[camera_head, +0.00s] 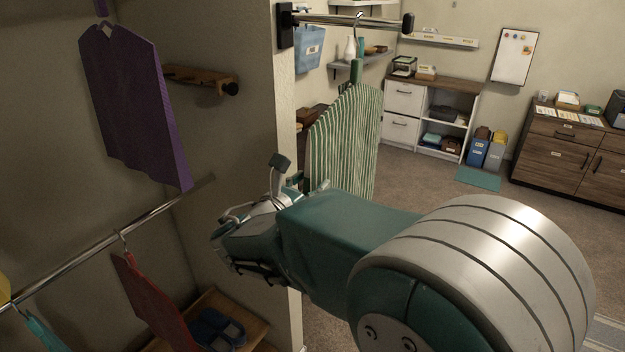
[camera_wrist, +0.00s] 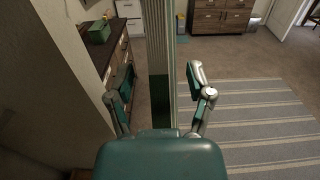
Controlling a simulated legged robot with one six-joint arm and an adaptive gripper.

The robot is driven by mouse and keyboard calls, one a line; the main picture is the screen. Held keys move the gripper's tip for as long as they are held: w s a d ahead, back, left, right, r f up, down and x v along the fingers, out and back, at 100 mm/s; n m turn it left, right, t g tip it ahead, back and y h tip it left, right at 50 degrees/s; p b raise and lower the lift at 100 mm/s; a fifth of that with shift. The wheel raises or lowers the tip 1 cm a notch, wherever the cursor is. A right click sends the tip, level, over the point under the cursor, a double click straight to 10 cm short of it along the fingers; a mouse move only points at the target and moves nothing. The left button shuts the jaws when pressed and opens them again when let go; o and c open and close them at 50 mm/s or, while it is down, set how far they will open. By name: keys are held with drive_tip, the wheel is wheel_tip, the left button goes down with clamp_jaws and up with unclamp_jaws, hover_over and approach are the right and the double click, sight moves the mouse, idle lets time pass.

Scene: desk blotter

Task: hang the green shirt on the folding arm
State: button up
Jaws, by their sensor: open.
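The green-and-white striped shirt (camera_head: 345,140) hangs upright from the folding arm (camera_head: 330,20), a metal rod on a dark wall bracket. Its hanger hook (camera_head: 358,20) appears to be over the rod, between the bracket and the dark end knob. My gripper (camera_head: 298,175) is below the rod, near the shirt's left side, partly hidden by my own arm. In the wrist view my gripper (camera_wrist: 160,85) is open, with one finger on each side of the shirt, seen edge-on as a narrow striped strip (camera_wrist: 158,45). Gaps show between the fingers and the strip.
A purple shirt (camera_head: 135,105) hangs at the left near a wooden wall peg rack (camera_head: 200,78). A lower rail (camera_head: 90,253) carries a red garment (camera_head: 152,300). The wall corner (camera_head: 285,110) stands close to my gripper. Open floor (camera_head: 430,185) lies beyond the shirt.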

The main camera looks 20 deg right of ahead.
drive_tip(key=v, duration=1.1)
drive_tip(key=s+d+f+m+g+y, duration=0.55)
drive_tip(key=s+d+m+g, duration=0.25)
drive_tip(key=s+d+m, duration=0.25)
drive_tip(key=s+a+f+m+t+y, duration=0.1)
drive_tip(key=s+a+m+y, duration=0.4)
drive_tip(key=m, duration=1)
drive_tip(key=s+t+y, duration=0.1)
drive_tip(key=s+y, duration=0.1)
drive_tip(key=y, duration=0.2)
drive_tip(key=shift+a+f+t, duration=0.25)
drive_tip(key=shift+f+t, duration=0.05)
